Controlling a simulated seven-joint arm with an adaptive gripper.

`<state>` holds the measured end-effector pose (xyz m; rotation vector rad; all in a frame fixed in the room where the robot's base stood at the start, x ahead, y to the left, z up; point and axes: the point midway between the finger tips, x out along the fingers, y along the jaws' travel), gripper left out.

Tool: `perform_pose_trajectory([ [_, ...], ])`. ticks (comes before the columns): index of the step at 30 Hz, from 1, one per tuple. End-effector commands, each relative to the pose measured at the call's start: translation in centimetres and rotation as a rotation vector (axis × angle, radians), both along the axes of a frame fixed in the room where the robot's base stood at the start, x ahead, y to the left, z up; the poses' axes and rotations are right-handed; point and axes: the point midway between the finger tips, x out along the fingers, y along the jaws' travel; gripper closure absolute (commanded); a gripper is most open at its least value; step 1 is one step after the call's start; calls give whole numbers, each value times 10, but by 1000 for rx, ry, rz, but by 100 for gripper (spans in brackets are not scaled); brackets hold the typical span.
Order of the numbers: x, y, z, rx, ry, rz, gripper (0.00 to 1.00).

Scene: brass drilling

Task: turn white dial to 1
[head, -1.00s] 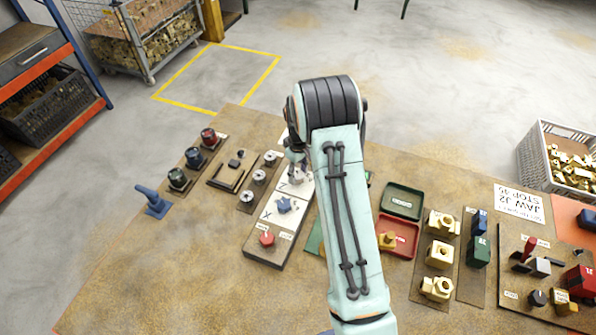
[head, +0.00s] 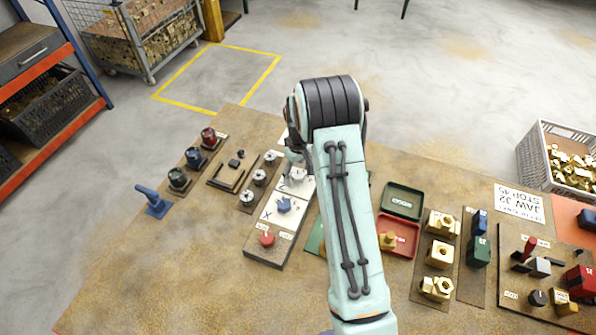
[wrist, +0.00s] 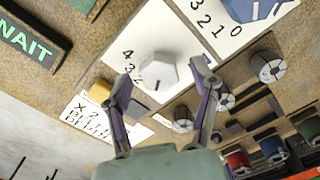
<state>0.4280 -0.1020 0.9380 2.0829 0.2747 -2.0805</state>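The white dial (wrist: 158,72) is a faceted white knob on a white plate (wrist: 180,30) in the wrist view. A short dark mark on it points toward the bottom of the picture. The numbers 4, 3 and 2 show to its left; other markings at its right are partly hidden by a finger. My gripper (wrist: 161,69) is open, with one finger on each side of the dial and gaps visible between them. In the head view, my gripper (head: 296,160) is over the far end of the white-plated panel (head: 270,222), and my arm hides much of that area.
A blue dial (head: 284,205) and a red knob (head: 267,239) sit on the same panel. Several round knobs, including a grey one (head: 259,177), stand to the left. Green (head: 402,201) and red (head: 398,236) trays lie right of my arm. Bare tabletop lies at front left.

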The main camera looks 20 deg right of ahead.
Motion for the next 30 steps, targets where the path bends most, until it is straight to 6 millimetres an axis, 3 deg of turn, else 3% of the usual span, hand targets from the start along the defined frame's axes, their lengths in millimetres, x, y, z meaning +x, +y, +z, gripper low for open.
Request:
perform_pose_trajectory([
  [8,0,0,5,0,0,0,39],
  [11,1,0,19,-1,-3,0,39],
  [21,1,0,94,-2,-5,0,39],
  [25,1,0,112,0,-2,0,39],
  [30,0,0,120,0,0,0,39],
])
